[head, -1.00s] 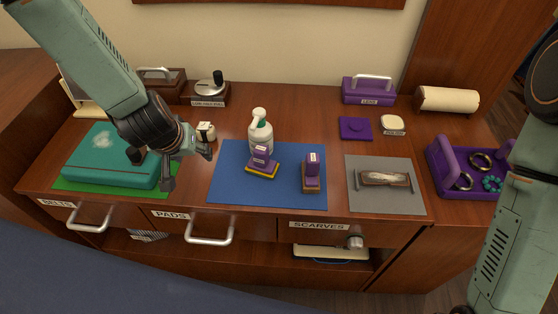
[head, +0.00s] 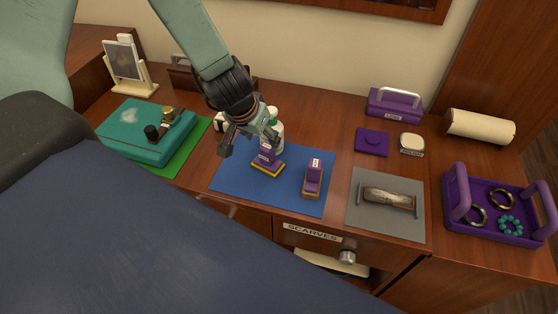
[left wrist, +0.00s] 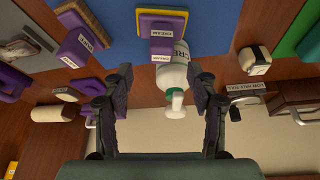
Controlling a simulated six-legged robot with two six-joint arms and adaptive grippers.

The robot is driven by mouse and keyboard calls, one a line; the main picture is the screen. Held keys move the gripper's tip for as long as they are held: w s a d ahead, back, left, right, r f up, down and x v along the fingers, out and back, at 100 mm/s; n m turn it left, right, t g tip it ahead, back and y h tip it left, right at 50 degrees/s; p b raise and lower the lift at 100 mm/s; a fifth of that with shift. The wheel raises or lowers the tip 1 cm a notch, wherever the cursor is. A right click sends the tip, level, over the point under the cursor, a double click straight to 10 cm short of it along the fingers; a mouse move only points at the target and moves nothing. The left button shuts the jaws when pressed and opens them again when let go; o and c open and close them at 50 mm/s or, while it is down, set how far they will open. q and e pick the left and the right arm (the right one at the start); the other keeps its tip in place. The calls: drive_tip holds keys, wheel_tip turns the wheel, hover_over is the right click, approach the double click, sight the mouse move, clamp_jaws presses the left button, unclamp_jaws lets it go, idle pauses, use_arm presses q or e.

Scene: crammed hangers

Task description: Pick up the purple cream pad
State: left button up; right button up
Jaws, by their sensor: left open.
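The purple cream pad (head: 268,158) is a purple block with a yellow-edged base. It stands on the blue mat (head: 232,182), in front of a white bottle (head: 278,133). In the left wrist view the pad (left wrist: 162,46) is at top centre, with a label reading CREAM. My left gripper (head: 250,141) is open, above and just left of the pad in the head view. In the left wrist view its fingers (left wrist: 160,76) are spread, with the bottle between them and the pad beyond the tips. My right gripper is out of view.
A second purple pad (head: 313,178) with a brown base stands right of the cream pad. A brush (head: 388,198) lies on a grey mat (head: 360,220). A teal box (head: 130,140) is at left, and a purple tray (head: 490,231) with rings is at right.

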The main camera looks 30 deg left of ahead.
sight(266, 147)
use_arm(q)
drive_tip(key=f+b, duration=0.1)
drive_tip(key=w+f+m+b, duration=0.1)
drive_tip(key=f, duration=0.1)
drive_tip(key=shift+a+f+b, duration=0.1)
drive_tip(key=shift+a+b, duration=0.05)
drive_tip(key=shift+b, duration=0.15)
drive_tip(key=shift+b+x, duration=0.75)
drive_tip(key=shift+x, duration=0.15)
drive_tip(key=shift+b+x, duration=0.65)
drive_tip(key=shift+x, duration=0.1)
drive_tip(key=shift+w+f, duration=0.15)
drive_tip(key=shift+f, duration=0.15)
drive_tip(key=shift+w+f, duration=0.15)
drive_tip(key=shift+f, duration=0.05)
drive_tip(key=shift+r, duration=0.2)
drive_tip(key=shift+c, duration=0.7)
drive_tip(key=shift+f, duration=0.1)
drive_tip(key=c, duration=1)
clamp_jaws()
